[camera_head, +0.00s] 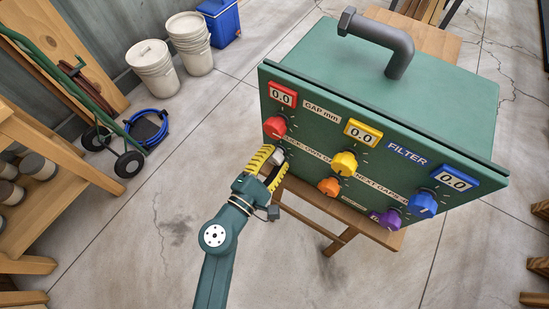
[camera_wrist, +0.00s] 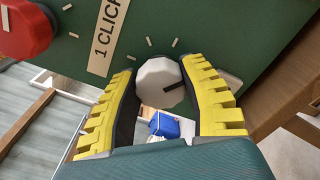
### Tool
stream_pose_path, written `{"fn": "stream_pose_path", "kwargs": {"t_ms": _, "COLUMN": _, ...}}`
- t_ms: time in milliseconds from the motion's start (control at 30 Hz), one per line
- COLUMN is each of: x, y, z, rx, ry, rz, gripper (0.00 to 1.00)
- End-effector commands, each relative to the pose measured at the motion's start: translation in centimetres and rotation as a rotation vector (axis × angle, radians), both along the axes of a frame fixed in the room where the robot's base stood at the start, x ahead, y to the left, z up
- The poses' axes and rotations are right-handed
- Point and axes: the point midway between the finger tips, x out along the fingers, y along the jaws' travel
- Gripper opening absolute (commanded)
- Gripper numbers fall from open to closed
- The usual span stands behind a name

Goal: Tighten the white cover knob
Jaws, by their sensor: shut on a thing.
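The white cover knob (camera_wrist: 161,84) is a faceted knob with a dark pointer line on the green panel in the wrist view. My gripper (camera_wrist: 158,92) has its yellow-ribbed fingers on both sides of the knob and is shut on it. In the head view my gripper (camera_head: 276,158) is at the lower left of the green box's front panel (camera_head: 335,122). The knob (camera_head: 277,157) shows only in part there, between the fingers.
The panel also bears a red knob (camera_head: 275,126) just above, a yellow knob (camera_head: 344,163), an orange knob (camera_head: 328,187), a purple knob (camera_head: 390,219) and a blue knob (camera_head: 422,205). The box stands on a wooden table (camera_head: 336,212). Open floor lies to the left.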

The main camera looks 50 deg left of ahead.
Motion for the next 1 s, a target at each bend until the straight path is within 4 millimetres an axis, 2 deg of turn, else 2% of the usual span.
{"fn": "stream_pose_path", "kwargs": {"t_ms": 300, "x": 0.04, "y": -0.05, "z": 0.08, "rx": 0.097, "ry": 0.028, "rz": -0.003, "gripper": 0.08}}
{"fn": "stream_pose_path", "kwargs": {"t_ms": 767, "x": 0.05, "y": -0.07, "z": 0.16, "rx": 0.108, "ry": 0.032, "rz": -0.003, "gripper": 0.08}}
{"fn": "stream_pose_path", "kwargs": {"t_ms": 800, "x": 0.05, "y": -0.07, "z": 0.16, "rx": 0.108, "ry": 0.032, "rz": -0.003, "gripper": 0.52}}
{"fn": "stream_pose_path", "kwargs": {"t_ms": 900, "x": 0.05, "y": -0.06, "z": 0.13, "rx": 0.107, "ry": 0.032, "rz": -0.002, "gripper": 0.71}}
{"fn": "stream_pose_path", "kwargs": {"t_ms": 1000, "x": 0.04, "y": -0.05, "z": 0.08, "rx": 0.107, "ry": 0.033, "rz": -0.002, "gripper": 0.73}}
